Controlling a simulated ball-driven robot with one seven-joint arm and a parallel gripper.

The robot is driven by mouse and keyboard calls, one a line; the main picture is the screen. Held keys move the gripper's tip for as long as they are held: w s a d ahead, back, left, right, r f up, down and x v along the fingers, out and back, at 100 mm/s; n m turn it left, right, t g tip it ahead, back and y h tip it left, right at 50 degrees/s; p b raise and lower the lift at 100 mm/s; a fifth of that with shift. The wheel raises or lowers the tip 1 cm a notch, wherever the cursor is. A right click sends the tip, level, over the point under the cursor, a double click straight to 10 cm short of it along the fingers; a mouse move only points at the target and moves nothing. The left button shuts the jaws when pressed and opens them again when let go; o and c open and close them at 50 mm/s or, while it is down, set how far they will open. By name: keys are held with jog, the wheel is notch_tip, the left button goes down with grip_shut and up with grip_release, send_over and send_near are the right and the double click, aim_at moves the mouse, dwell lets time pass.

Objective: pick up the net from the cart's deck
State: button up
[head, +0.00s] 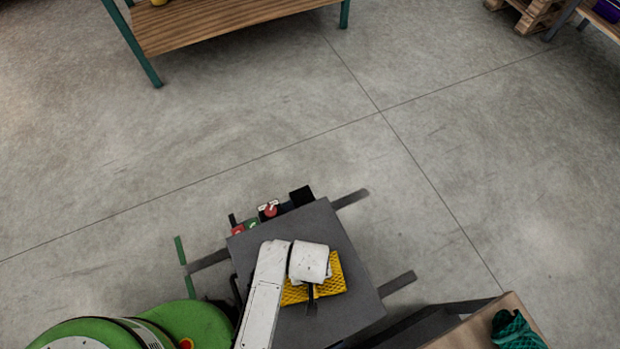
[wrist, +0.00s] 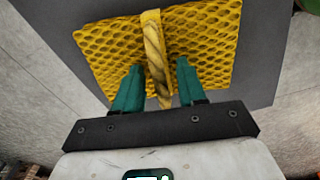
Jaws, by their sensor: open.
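The net is a yellow mesh bundle (head: 332,278) lying on the cart's grey deck (head: 345,315). In the wrist view the net (wrist: 205,40) has a tan rope or strap (wrist: 154,50) running across its middle. My gripper (wrist: 158,78) is open. Its two green fingers stand on either side of the strap, over the net's near edge. I cannot tell whether the fingers touch the net. In the head view my arm's white end hides part of the net.
The cart has a red button (head: 270,209) and dark boxes at its far edge. A wooden surface with a green net (head: 515,330) is at the lower right. A wooden bench (head: 200,22) with green legs stands at the top. The concrete floor between is clear.

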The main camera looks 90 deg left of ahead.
grip_shut()
dwell(1.4)
